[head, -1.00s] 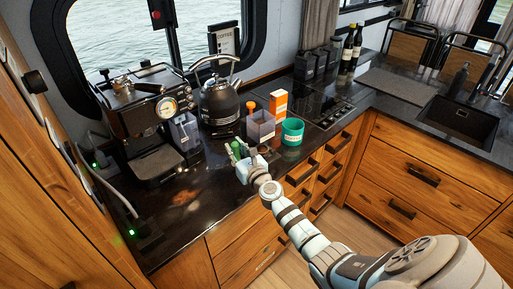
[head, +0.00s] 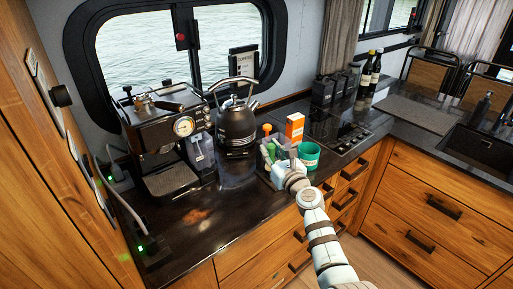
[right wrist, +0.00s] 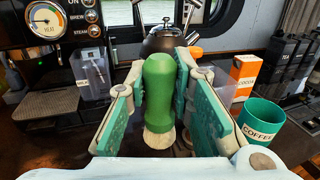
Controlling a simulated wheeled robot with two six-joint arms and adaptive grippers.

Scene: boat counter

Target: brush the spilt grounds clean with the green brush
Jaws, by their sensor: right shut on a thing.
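The green brush (right wrist: 158,85) stands upright between the fingers of my right gripper (right wrist: 150,100), which is shut on its rounded handle. Its pale lower end shows below the handle. In the head view the right gripper (head: 276,158) is over the counter, just left of the teal coffee cup (head: 307,155), and partly covers the brush. A brownish patch (head: 196,215), possibly the spilt grounds, lies on the dark counter in front of the coffee machine; single grains are too small to make out. My left gripper is not in view.
The coffee machine (head: 165,140) and black kettle (head: 236,125) stand along the back. An orange box (head: 294,127) stands behind the cup. A clear bin is mostly hidden by the gripper.

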